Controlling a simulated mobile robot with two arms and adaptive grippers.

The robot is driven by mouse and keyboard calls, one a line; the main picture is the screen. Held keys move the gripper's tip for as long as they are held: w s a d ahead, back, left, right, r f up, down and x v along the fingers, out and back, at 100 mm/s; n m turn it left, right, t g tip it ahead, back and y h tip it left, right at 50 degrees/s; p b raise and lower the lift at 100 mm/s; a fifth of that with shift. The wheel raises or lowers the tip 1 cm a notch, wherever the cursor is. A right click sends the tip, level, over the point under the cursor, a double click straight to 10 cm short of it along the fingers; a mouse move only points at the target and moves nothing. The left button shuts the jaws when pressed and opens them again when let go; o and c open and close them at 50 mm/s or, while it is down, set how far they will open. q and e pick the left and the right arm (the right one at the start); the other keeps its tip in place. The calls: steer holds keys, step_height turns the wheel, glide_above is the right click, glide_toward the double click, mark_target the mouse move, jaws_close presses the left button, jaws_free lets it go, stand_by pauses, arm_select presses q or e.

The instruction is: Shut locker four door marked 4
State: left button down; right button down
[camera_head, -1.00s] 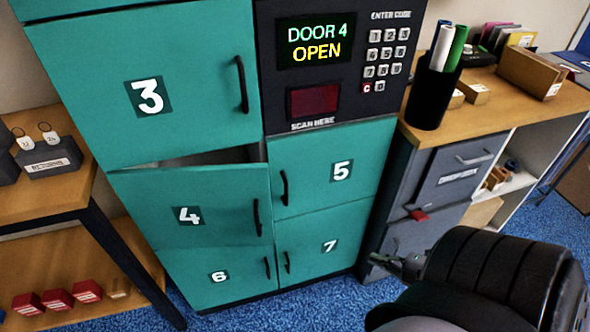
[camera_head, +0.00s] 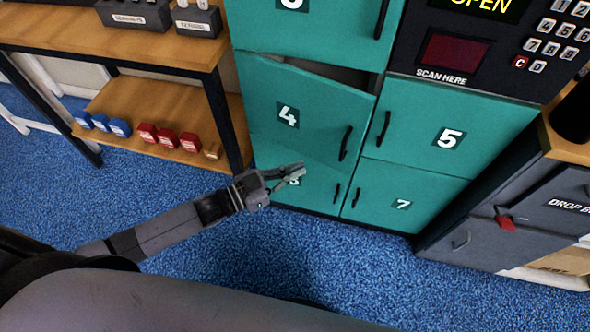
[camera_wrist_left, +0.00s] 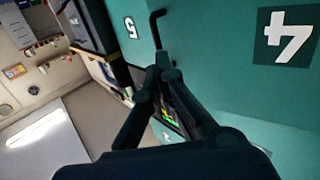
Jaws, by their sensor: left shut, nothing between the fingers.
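The teal locker four door (camera_head: 315,110) with its white 4 stands slightly ajar. A dark wedge shows above its top edge, and its black handle (camera_head: 346,143) is at its right side. My left gripper (camera_head: 300,172) is shut and empty, in front of the lower lockers and below the 4, covering part of the 6. In the left wrist view, the shut left gripper (camera_wrist_left: 165,66) appears near the black handle (camera_wrist_left: 156,30), with the white 4 (camera_wrist_left: 285,36) on the teal door to the right. Contact with the door cannot be told. My right gripper is out of view.
Locker doors five (camera_head: 440,130) and seven (camera_head: 400,195) look flush. The keypad panel (camera_head: 450,52) is above five. A wooden shelf (camera_head: 170,95) with red and blue items stands left. A grey drop-box cabinet (camera_head: 500,235) stands right. Blue carpet is open in front.

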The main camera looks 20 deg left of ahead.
mark_target(338, 137)
arm_select(q)
steer(key=x, duration=1)
steer(key=shift+p, duration=0.3)
steer(key=shift+w, duration=0.1)
steer(key=w+n+t+y+b, duration=0.1)
steer(key=w, duration=0.1)
steer(key=w+d+n+t+y+b, duration=0.1)
steer(key=w, duration=0.2)
steer(key=w+d+n+t+y, duration=0.1)
steer(key=w, duration=0.1)
steer(key=shift+w+d+y+b, duration=0.2)
steer(key=shift+w+y+b, duration=0.1)
steer(key=shift+b, duration=0.1)
steer(key=shift+a+r, duration=0.15)
steer(key=shift+r, duration=0.1)
steer(key=shift+a, duration=0.1)
